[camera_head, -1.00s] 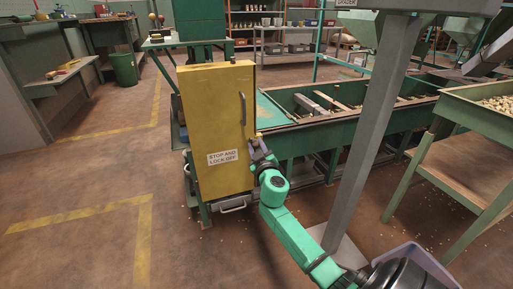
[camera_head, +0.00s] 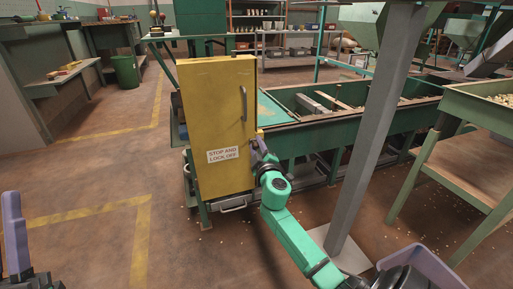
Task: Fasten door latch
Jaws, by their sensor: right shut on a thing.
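The yellow cabinet door (camera_head: 216,112) stands upright with a "STOP AND LOCK OFF" sign (camera_head: 223,155) and a vertical handle (camera_head: 243,103) near its right edge. It looks closed, or nearly so. My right gripper (camera_head: 256,146) is at the door's right edge, below the handle. It is shut on a small part there that I take to be the latch; the fingers and wrist mostly hide it. My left gripper (camera_head: 22,262) shows only in part at the lower left corner, away from the cabinet; its jaws cannot be made out clearly.
A grey post (camera_head: 372,130) stands right of my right arm. A green trough (camera_head: 315,125) runs behind the cabinet to the right. A green table with nuts (camera_head: 490,110) stands at the right. The floor left of the cabinet, with yellow lines (camera_head: 90,214), is clear.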

